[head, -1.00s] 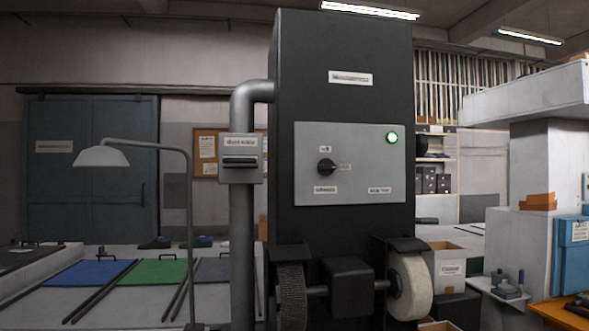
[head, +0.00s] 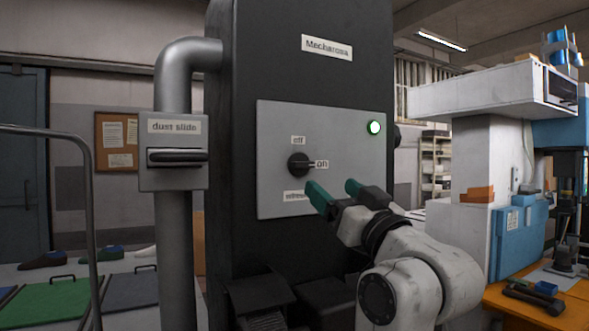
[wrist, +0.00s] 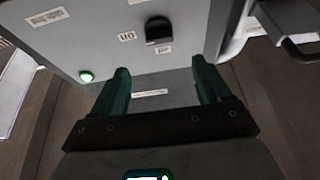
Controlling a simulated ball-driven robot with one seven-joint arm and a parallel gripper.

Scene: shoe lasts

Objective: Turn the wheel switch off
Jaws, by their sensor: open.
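The wheel switch (head: 299,164) is a black rotary knob on a grey panel (head: 345,125) of a dark cabinet. Its pointer faces right, toward the "on" label (head: 321,164); the "off" label (head: 298,141) is above it. A green lamp (head: 375,127) at the panel's upper right is lit. My gripper (head: 336,190) is open and empty, right of and below the knob, apart from it. In the wrist view the knob (wrist: 158,30) lies beyond the open fingertips (wrist: 161,72).
A grey pipe with a "dust slide" box (head: 174,152) stands left of the cabinet. Dark machine parts (head: 263,295) jut out below the panel. A white and blue machine (head: 485,150) and an orange bench (head: 530,308) are at the right.

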